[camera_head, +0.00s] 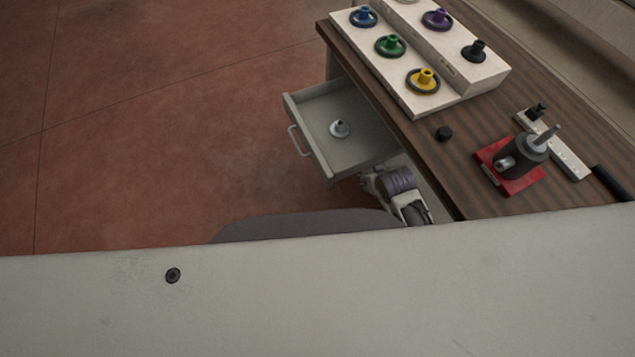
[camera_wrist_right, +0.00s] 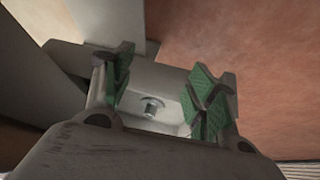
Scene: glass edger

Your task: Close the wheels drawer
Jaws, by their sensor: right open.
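The wheels drawer (camera_head: 362,143) is pulled out from under the left side of the workbench in the head view. Its front, with a bar handle (camera_head: 297,141), faces left. A small grey metal wheel-like piece (camera_head: 340,128) lies inside. My right gripper (camera_head: 372,184) is beside the drawer's near side, partly hidden by my arm. In the right wrist view its green-padded fingers (camera_wrist_right: 160,84) are apart, with the pale drawer interior (camera_wrist_right: 170,76) and the metal piece (camera_wrist_right: 152,107) seen between them. I cannot tell whether it touches the drawer. My left gripper is out of view.
The wooden workbench (camera_head: 445,150) carries a pale rack (camera_head: 395,70) with several coloured wheels. A dark tool on a red base (camera_head: 512,182) and a small black knob (camera_head: 443,133) are nearer. Open reddish floor (camera_head: 150,130) lies left of the drawer. A pale surface hides the bottom.

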